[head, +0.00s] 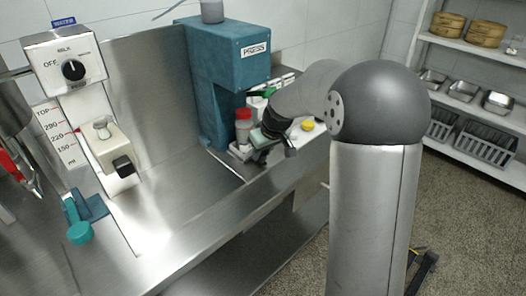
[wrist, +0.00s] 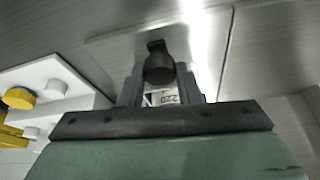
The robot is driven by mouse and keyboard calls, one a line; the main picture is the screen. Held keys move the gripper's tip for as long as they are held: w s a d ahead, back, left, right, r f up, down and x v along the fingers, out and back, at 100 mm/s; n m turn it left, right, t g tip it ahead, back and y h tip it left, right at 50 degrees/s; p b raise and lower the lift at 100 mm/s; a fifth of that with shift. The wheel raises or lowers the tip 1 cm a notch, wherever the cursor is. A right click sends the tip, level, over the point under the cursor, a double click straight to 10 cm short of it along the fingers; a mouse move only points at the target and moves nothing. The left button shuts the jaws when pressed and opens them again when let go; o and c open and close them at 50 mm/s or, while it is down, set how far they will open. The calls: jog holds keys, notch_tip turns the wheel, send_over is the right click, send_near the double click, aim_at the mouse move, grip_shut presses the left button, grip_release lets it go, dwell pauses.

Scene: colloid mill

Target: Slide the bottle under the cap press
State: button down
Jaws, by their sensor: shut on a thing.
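The cap press (head: 225,62) is a teal block column with an overhanging head labelled PRESS, standing on the steel bench. My gripper (head: 264,146) is low beside the front of its base.
A red-topped container (head: 243,114) stands at the press base, just left of my gripper. A white rack (wrist: 55,85) with a yellow cap (wrist: 19,98) lies beside my gripper. The mill control box (head: 68,70) and a teal scoop (head: 79,231) are at left. The bench between is clear.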

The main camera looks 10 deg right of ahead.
jog(key=c, duration=1.1)
grip_release()
jog(key=shift+w+d, duration=0.15)
jog(key=shift+d, duration=0.15)
jog(key=shift+o, duration=0.2)
jog(key=shift+a, duration=0.1)
jog(key=shift+r, duration=0.1)
jog(key=v, duration=1.7)
jog(key=shift+s, duration=0.2)
jog(key=s+a+f+m+g+p, duration=0.1)
jog(key=s+f, duration=0.2)
jog(key=s, duration=0.6)
jog(key=s+a+f+m+g+h+p, duration=0.1)
jog(key=s+f, duration=0.3)
jog(key=s, duration=0.5)
jog(key=s+a+f+m+g+p, duration=0.1)
jog(key=s+a+f+p, duration=0.1)
jog(key=s, duration=0.7)
notch_tip(320, 180, down, 2)
jog(key=shift+s+a+f+m+g+h+p, duration=0.1)
jog(key=shift+s+a+m+g+h+p, duration=0.2)
jog(key=shift+a+m+p, duration=0.15)
